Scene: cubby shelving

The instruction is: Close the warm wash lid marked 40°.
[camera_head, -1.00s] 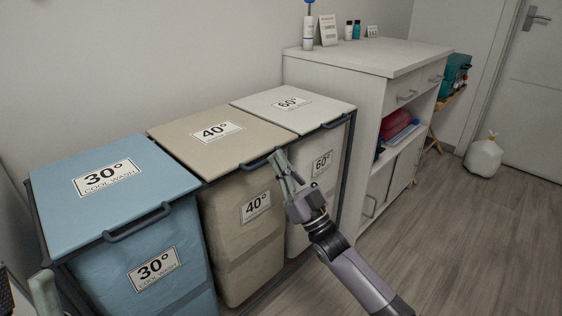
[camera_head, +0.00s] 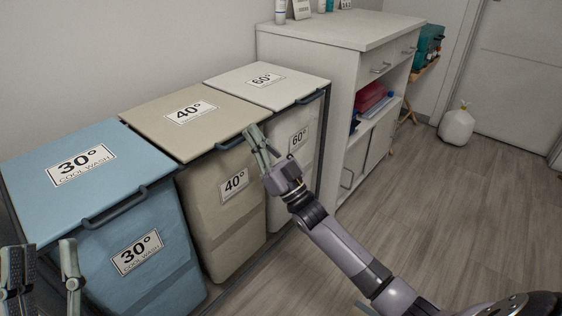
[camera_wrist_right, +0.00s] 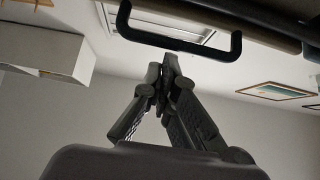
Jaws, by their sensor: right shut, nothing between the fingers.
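The beige lid marked 40° (camera_head: 150,112) lies flat over the beige bin (camera_head: 215,222), about level with the lids on both sides. Its dark handle (camera_head: 230,143) is on the front edge and also shows in the right wrist view (camera_wrist_right: 180,43). My right gripper (camera_head: 252,130) is shut and empty, with its tips close to the right end of that handle. In the wrist view its tips (camera_wrist_right: 166,62) are just below the handle; I cannot tell whether they touch it. My left gripper (camera_head: 44,248) is open and empty at the lower left, in front of the blue bin.
The blue 30° lid (camera_head: 125,155) is down on the left, with its handle (camera_head: 128,207) sticking out. The white 60° lid (camera_head: 290,80) is down on the right. A white cabinet (camera_head: 330,40) stands beyond it.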

